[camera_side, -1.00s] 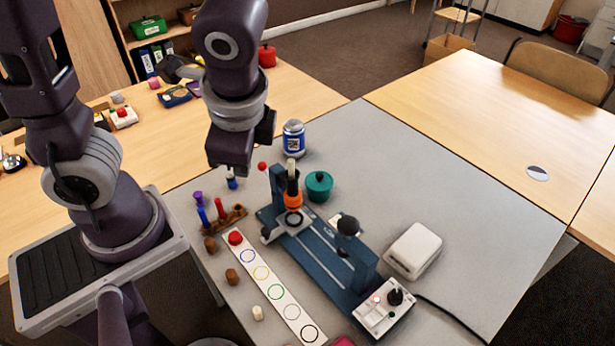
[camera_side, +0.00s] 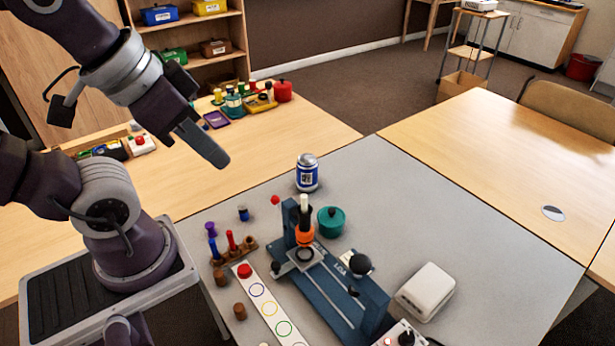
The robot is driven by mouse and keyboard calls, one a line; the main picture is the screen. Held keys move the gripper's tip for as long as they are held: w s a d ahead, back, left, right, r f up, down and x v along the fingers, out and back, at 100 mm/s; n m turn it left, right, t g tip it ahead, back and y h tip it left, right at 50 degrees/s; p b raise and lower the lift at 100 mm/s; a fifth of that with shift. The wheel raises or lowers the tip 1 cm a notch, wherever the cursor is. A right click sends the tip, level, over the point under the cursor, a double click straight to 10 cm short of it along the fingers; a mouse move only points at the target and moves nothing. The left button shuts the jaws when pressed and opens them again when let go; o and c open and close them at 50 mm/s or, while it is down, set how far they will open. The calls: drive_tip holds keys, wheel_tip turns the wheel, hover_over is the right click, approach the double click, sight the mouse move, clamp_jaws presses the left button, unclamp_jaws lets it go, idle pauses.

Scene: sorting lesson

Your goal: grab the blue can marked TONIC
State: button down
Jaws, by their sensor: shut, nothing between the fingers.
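A blue can with a silver top (camera_side: 307,173) stands upright on the grey table near its back edge. A pale label with a dark pattern shows on its side; I cannot read the word TONIC at this size. My gripper (camera_side: 218,158) is up and to the left of the can, well apart from it, over the wooden table side. Its fingers are together and hold nothing. The can is fully in view, with nothing in front of it.
A peg rack (camera_side: 234,252), a white strip with coloured rings (camera_side: 262,301) and a white box (camera_side: 426,291) lie nearer.

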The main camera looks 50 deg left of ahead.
drive_tip(key=c, duration=2.2)
unclamp_jaws()
drive_tip(key=shift+c, duration=1.6)
unclamp_jaws()
